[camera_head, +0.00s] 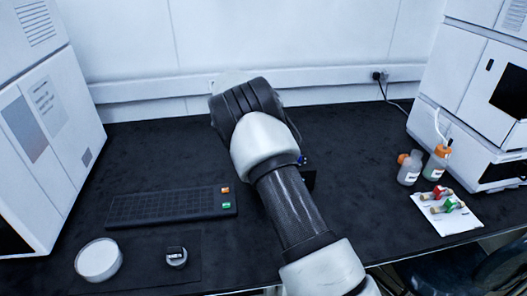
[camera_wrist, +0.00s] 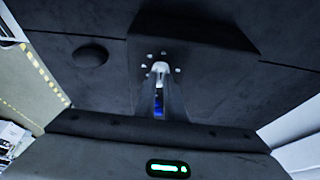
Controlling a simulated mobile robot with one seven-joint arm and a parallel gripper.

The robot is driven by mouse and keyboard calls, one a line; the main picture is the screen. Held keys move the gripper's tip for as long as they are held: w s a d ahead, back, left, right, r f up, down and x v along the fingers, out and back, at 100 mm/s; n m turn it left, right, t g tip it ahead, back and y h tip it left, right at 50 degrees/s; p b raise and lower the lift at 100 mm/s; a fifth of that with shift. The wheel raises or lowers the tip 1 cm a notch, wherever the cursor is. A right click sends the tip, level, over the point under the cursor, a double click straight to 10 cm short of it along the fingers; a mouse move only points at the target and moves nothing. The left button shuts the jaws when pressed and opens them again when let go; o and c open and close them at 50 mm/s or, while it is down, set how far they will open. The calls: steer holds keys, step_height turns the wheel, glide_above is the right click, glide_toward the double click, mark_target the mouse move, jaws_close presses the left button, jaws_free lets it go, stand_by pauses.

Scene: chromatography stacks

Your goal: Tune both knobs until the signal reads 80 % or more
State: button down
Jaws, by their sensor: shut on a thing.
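In the wrist view, my gripper (camera_wrist: 160,80) is shut on a narrow knob with a pale end (camera_wrist: 160,67) and some blue below it. Small pale dots ring this knob on a dark face. A dark round shape (camera_wrist: 90,55), perhaps the other knob, lies to its left, apart from my gripper. A small lit panel with a green bar (camera_wrist: 168,169) is at the bottom; I cannot tell whether it is the signal display, and no number is readable. In the head view my arm hides my gripper and most of a dark box (camera_head: 309,180); a bit of blue (camera_head: 302,160) shows there.
A black rack (camera_head: 165,207) with orange and green caps, a white round dish (camera_head: 98,259) and a small dark item (camera_head: 176,257) stand left. Bottles (camera_head: 410,168) and a white sheet (camera_head: 462,222) with vials stand right. Large white instruments flank the black bench.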

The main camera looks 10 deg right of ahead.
steer(key=c, duration=1.8)
jaws_free()
steer(key=shift+c, duration=0.2)
steer(key=shift+r, duration=0.1)
steer(key=p+v, duration=0.3)
steer(key=v, duration=1.4)
steer(key=shift+a, duration=0.15)
